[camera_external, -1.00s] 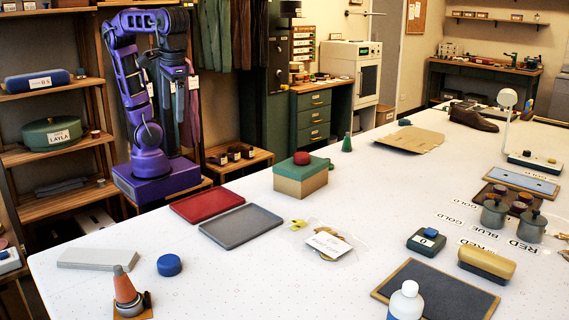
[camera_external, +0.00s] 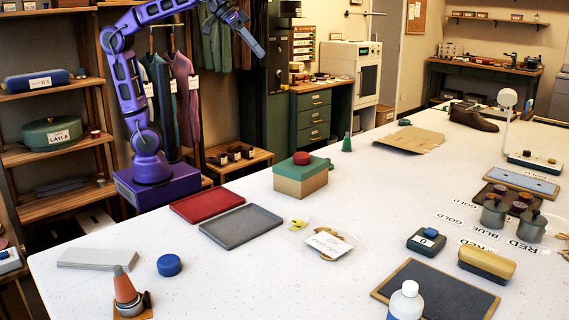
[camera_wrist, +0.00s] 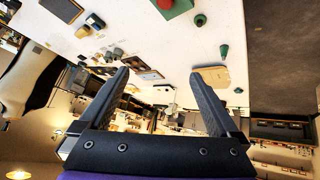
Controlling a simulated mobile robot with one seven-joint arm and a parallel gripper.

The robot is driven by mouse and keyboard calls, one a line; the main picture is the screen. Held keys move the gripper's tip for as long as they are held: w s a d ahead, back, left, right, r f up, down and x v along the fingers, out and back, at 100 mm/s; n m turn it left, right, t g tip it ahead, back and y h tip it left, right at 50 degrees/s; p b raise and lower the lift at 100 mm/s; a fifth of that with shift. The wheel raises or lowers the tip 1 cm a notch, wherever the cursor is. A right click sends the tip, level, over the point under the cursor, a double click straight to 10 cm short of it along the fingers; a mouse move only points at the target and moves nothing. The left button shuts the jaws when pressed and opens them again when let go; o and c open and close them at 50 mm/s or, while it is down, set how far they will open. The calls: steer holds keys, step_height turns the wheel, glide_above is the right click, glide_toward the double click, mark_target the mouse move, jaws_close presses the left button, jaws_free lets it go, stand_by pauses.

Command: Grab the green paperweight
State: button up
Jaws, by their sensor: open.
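A small green cone-shaped piece (camera_external: 346,142) stands upright on the white table, just behind the green-lidded box (camera_external: 317,168). A darker green block with a blue top (camera_external: 427,241) sits further forward on the right. I cannot tell for certain which one is the paperweight. My gripper (camera_external: 262,54) is raised high at the upper left, well away from both pieces. In the wrist view, my gripper (camera_wrist: 159,73) has its two fingers wide apart with nothing between them. Small green pieces (camera_wrist: 223,50) show on the table beyond the right finger.
Red (camera_external: 207,205) and grey (camera_external: 241,225) trays lie left of the box. A cardboard sheet (camera_external: 411,140) and a brown shoe (camera_external: 473,117) lie further back. A white bottle (camera_external: 405,302) stands at the front. Hanging clothes (camera_external: 184,95) are behind my arm.

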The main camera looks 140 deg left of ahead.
steer(key=w+a+f+m+g, duration=0.1)
steer(key=w+a+f, duration=0.1)
steer(key=a+f, duration=0.5)
steer(key=w+a+f+g+h+b, duration=0.1)
steer(key=a+f, duration=0.7)
steer(key=f, duration=0.8)
steer(key=w+a+f+m+h+b, duration=0.1)
steer(key=w+a+f, duration=0.2)
steer(key=a+f, duration=0.4)
steer(key=shift+a+f+m+g, duration=0.15)
steer(key=shift+a+f+g, duration=0.05)
steer(key=shift+f, duration=1)
steer(key=shift+a+f+m+g, duration=0.15)
steer(key=shift+a+f+g, duration=0.05)
steer(key=shift+f, duration=0.95)
steer(key=shift+w+a+x, duration=0.15)
steer(key=shift+x, duration=1.4)
steer(key=shift+w+a+x, duration=0.15)
steer(key=shift+x, duration=1.35)
steer(key=shift+r, duration=0.2)
steer(key=shift+r, duration=0.1)
jaws_close()
